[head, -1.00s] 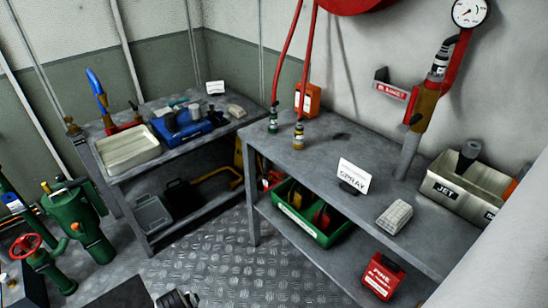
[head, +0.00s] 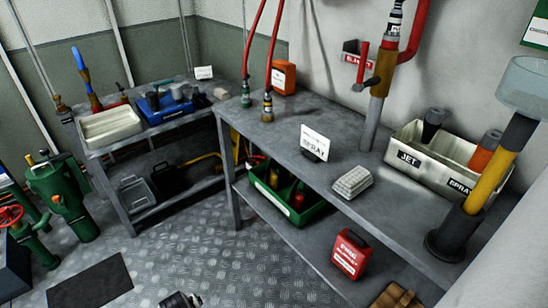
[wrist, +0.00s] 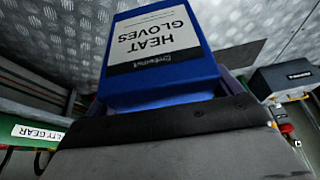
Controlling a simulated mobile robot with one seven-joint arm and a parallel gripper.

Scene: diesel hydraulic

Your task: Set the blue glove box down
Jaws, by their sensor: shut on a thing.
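The blue glove box (wrist: 165,75), with a white label reading "HEAT GLOVES" upside down, fills the upper middle of the wrist view. My gripper (wrist: 165,103) is shut on it at its near end; the fingers are mostly hidden by the box and the gripper's own dark body. The box is held in front of the gripper, with the metal tread-plate floor showing behind it. I cannot tell its height above any surface. The box is not visible in the head view.
A grey workbench (head: 295,150) holds a sign, a ribbed light block and a bin (head: 405,160) labelled JET and SPRAY. Its lower shelf holds a green tray (head: 315,212) and a red box (head: 350,254). A second bench (head: 160,140) stands left. Floor between is mostly clear.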

